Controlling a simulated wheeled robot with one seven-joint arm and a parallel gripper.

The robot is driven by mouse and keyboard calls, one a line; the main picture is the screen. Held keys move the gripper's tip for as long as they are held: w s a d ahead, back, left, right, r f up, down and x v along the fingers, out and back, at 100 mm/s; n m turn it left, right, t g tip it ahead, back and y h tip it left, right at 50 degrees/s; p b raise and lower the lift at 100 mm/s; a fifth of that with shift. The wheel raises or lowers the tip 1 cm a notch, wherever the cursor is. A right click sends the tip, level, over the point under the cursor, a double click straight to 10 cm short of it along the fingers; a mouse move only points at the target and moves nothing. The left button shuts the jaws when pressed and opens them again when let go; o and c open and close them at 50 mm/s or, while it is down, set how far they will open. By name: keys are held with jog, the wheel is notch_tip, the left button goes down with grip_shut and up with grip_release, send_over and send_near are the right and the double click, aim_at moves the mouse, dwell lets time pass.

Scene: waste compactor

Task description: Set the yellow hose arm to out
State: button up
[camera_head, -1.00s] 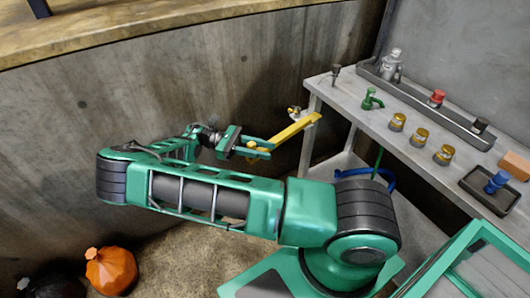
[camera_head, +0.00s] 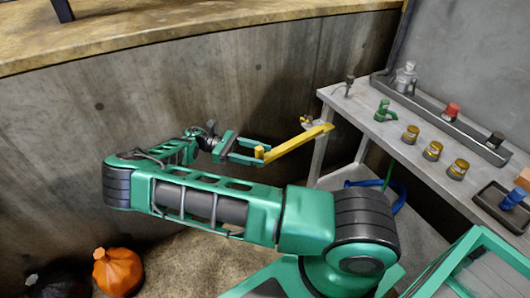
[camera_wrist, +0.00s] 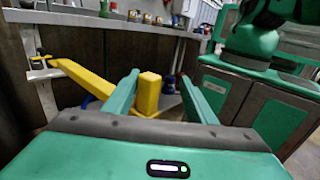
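The yellow hose arm (camera_head: 295,142) is a long flat bar. It runs from a mount near the bench's left corner down and left toward my gripper, and a short yellow post (camera_head: 259,152) stands at its near end. My gripper (camera_head: 262,150) is at that end with its fingers apart. In the wrist view the post (camera_wrist: 148,93) stands upright between the two green fingers (camera_wrist: 158,98), closer to the left one. A clear gap shows on the right side of the post. Whether the left finger touches it I cannot tell. The bar (camera_wrist: 85,77) extends to the left there.
A grey bench (camera_head: 365,118) on the right holds a green tap (camera_head: 382,110), several yellow-capped jars and a red-capped item (camera_head: 451,111). A curved concrete wall (camera_head: 130,110) stands behind my arm. An orange bag (camera_head: 118,270) lies on the floor at lower left.

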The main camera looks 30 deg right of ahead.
jog(key=shift+d, duration=0.25)
jog(key=shift+w, duration=0.1)
jog(key=shift+w+a, duration=0.15)
jog(key=shift+w, duration=0.15)
jog(key=v, duration=1)
